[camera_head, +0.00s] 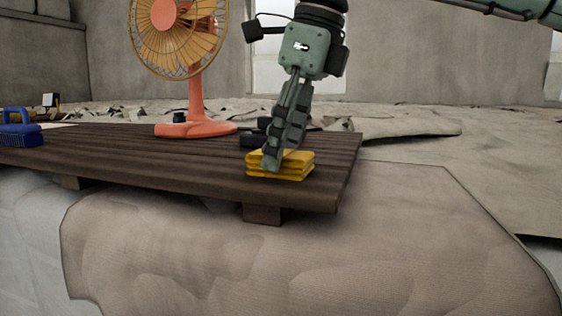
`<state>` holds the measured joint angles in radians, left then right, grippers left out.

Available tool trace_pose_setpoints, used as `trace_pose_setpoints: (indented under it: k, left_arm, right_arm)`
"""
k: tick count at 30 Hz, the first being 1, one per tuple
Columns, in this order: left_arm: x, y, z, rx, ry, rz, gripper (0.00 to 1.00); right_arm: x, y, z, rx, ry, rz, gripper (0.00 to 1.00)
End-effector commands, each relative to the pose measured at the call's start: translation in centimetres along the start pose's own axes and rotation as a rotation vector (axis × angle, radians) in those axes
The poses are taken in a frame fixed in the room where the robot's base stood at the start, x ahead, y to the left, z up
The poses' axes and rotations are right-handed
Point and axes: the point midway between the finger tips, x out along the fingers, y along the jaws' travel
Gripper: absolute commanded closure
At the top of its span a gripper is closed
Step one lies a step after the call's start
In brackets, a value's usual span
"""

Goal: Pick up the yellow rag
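The yellow rag (296,172) lies folded in layers on the dark wooden slatted board (130,160), close to its right front corner. My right gripper (272,164) comes down from above, its fingertips at the rag's left and upper side. The fingers cover part of the rag. From this angle the fingers overlap, so I cannot tell whether they are apart, or whether they hold the cloth. The rag appears to rest on the board. My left gripper is not in view.
An orange fan (195,95) stands on the board at the back. A blue brush (20,128) is at the far left. A dark object (256,136) lies just behind my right gripper. The board's middle is clear. Loose sheets cover the ground around it.

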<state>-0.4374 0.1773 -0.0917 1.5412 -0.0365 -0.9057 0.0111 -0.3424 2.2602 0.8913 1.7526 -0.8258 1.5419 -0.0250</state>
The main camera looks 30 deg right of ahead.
Motion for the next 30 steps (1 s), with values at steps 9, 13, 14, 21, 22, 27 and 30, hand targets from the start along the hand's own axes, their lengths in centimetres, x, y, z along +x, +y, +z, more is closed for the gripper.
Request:
trace_pose_setpoints:
  k: [9,13,14,21,22,27,30]
  left_arm:
    - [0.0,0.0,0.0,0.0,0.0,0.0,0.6]
    - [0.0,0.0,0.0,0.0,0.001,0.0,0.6]
    - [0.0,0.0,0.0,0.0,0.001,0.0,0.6]
    - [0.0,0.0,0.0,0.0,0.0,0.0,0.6]
    - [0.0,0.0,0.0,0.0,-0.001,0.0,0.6]
    - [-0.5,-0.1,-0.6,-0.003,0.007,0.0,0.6]
    - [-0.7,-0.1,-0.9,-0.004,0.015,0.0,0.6]
  right_arm:
    - [0.0,0.0,0.0,0.0,0.0,0.0,0.73]
    - [0.0,0.0,0.0,0.0,0.0,0.0,0.73]
    - [0.0,0.0,0.0,0.0,0.0,0.001,0.73]
    - [-1.5,-0.1,0.5,0.001,-0.001,-0.003,0.73]
    - [-1.9,-0.1,0.6,0.002,-0.001,-0.003,0.73]
    - [-5.5,-0.1,1.6,0.002,-0.003,-0.005,0.73]
    - [-8.0,0.0,2.3,0.001,-0.001,-0.005,0.73]
